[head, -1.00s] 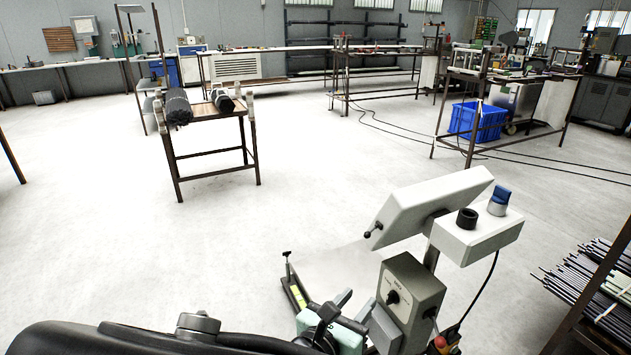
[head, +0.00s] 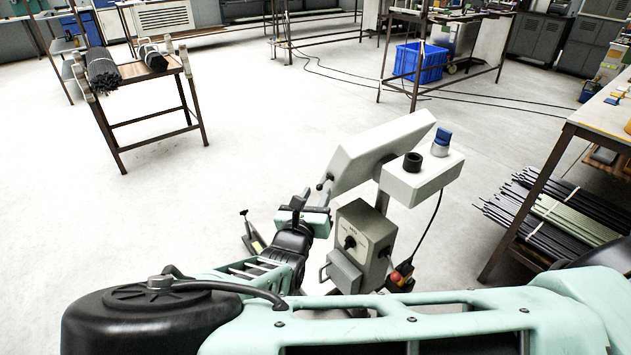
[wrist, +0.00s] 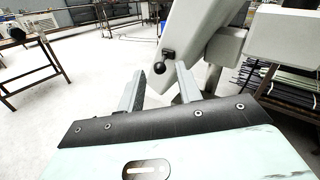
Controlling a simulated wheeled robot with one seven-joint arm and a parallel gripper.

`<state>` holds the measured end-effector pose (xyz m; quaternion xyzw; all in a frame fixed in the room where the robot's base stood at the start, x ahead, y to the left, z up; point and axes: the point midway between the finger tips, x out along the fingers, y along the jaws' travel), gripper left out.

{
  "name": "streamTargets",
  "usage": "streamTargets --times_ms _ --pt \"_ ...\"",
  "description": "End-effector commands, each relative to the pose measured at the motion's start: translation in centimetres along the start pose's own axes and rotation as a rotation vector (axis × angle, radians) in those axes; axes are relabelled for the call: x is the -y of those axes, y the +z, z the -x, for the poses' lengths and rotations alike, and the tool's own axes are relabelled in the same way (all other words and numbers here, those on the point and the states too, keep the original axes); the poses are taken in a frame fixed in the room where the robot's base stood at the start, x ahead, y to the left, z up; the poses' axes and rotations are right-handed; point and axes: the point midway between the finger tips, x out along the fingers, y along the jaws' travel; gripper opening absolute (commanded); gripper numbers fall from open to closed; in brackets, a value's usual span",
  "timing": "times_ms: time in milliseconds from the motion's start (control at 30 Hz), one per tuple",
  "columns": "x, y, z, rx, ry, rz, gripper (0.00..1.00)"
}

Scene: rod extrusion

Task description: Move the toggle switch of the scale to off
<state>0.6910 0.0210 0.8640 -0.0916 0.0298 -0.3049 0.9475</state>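The scale (head: 370,155) is a pale grey tilted box on a post, in the middle of the head view. Its toggle switch (head: 320,186), a small dark lever with a ball end, sticks out at the box's lower left corner. My gripper (head: 303,197) is just left of and below the switch, pointing at it. In the wrist view the fingers are apart with nothing between them, so the gripper (wrist: 157,76) is open. There the toggle switch (wrist: 160,67) hangs from the scale (wrist: 195,40), just beyond the fingertips and nearer the left one.
A grey control box (head: 362,232) with a dark knob stands below the scale. A white head with a black ring and a blue knob (head: 442,138) is to its right. A rack of dark rods (head: 550,215) lies at the right.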

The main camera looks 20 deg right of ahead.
Motion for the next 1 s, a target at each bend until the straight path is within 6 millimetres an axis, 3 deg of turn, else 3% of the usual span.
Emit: streamTargets --times_ms 233,633,767,1000 --pt "0.0 0.1 -3.2 0.000 -0.001 -0.001 0.35" --pt "0.0 0.0 -3.8 0.000 0.001 0.000 0.35" --pt "0.0 0.0 -3.8 0.000 0.001 0.000 0.00" --pt "0.0 0.0 -3.8 -0.002 -0.006 -0.002 0.00"
